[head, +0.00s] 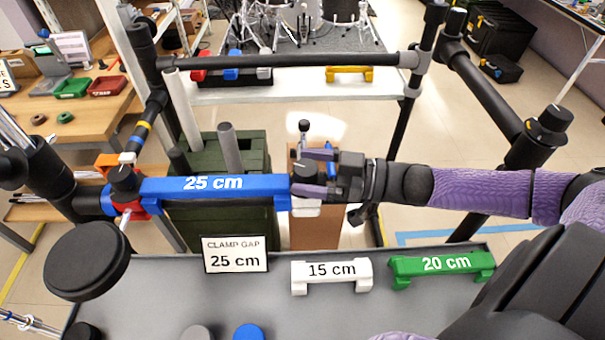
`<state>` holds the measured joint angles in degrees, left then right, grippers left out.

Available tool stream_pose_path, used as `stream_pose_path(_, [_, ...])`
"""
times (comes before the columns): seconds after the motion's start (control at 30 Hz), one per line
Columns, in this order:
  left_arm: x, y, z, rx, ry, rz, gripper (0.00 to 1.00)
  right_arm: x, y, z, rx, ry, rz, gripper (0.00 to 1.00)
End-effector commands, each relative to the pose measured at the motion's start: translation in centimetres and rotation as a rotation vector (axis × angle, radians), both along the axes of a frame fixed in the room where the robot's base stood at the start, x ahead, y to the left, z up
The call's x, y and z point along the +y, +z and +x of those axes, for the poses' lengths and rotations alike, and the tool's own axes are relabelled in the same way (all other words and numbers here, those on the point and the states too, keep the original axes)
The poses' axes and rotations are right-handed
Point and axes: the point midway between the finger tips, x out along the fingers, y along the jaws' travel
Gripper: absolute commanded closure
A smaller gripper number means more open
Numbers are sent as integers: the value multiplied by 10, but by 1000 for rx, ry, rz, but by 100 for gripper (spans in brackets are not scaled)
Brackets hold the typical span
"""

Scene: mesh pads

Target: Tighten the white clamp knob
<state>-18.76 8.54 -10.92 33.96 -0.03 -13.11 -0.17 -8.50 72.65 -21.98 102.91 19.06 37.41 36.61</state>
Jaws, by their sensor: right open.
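My right gripper (303,173) reaches in from the right at the right end of the blue spacer marked 25 cm (215,187). Its two purple-edged fingers are apart, one above and one below a dark round part. I cannot tell whether they touch it. A white piece (306,208), apparently the white clamp, shows just below the fingers; the gripper hides most of it, and I cannot make out its knob clearly. A red clamp (131,210) with a blue collar (108,200) is at the spacer's left end. My left gripper is not in view.
A grey tray (160,290) in front carries a sign reading "CLAMP GAP 25 cm" (235,254), a white 15 cm spacer (332,273) and a green 20 cm spacer (440,264). A black rack bar (290,62) crosses behind. A black disc (87,260) is at left.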

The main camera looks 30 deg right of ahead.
Motion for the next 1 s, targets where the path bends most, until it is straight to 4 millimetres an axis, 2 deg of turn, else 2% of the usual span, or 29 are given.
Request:
stream_pose_path(0.13, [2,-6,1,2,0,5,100,7,0,6,-1,1,-1,4])
stream_pose_path(0.4, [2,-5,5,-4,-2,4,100,8,1,7,-1,0,-1,7])
stream_pose_path(0.83, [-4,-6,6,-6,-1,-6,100,8,1,7,-1,0,-1,98])
stream_pose_path(1.0, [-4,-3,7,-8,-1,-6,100,8,2,7,-1,-9,-1,99])
